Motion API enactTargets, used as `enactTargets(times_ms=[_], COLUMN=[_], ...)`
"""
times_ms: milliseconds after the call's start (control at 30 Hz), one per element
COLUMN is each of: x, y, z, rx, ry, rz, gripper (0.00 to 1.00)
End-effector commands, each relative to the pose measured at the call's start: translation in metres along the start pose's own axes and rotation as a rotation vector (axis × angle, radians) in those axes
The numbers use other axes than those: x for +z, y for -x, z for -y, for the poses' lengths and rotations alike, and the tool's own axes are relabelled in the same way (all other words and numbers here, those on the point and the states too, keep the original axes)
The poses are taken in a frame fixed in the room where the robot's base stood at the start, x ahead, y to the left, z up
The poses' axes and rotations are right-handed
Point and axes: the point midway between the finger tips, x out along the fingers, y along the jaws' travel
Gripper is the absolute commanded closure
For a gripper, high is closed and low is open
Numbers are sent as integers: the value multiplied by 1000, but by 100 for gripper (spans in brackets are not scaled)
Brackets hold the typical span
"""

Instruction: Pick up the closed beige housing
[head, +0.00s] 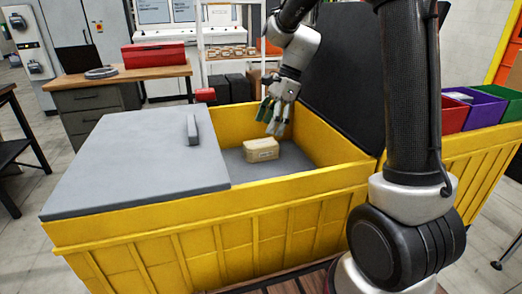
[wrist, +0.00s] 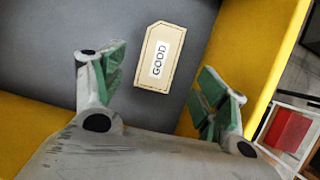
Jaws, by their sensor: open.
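The closed beige housing (head: 262,150) sits on the grey floor inside the yellow crate (head: 300,190) in the head view. In the wrist view the housing (wrist: 157,58) shows a clipped corner and a white label reading GOOD. My gripper (head: 272,118) is open and empty, above and just behind the housing in the head view. In the wrist view my gripper (wrist: 160,88) has its green-padded fingers spread wide, with the housing beyond and between the fingertips. The fingers do not appear to touch it.
A grey lid (head: 130,150) with a handle covers the left part of the crate. Yellow walls surround the opening, and a dark raised panel (head: 340,80) stands behind it. Red, purple and green bins (head: 475,110) stand at the right. The crate floor around the housing looks clear.

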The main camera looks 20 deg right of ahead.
Motion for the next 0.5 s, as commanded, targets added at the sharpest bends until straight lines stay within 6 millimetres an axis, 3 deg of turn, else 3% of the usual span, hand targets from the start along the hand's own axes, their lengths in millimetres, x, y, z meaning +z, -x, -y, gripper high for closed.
enactTargets(times_ms=[233, 500], x=[0, 0], y=[-22, -66], z=[-1, 0], rx=[2, 2], ry=[1, 1], rz=[-1, -1], gripper=[27, 27])
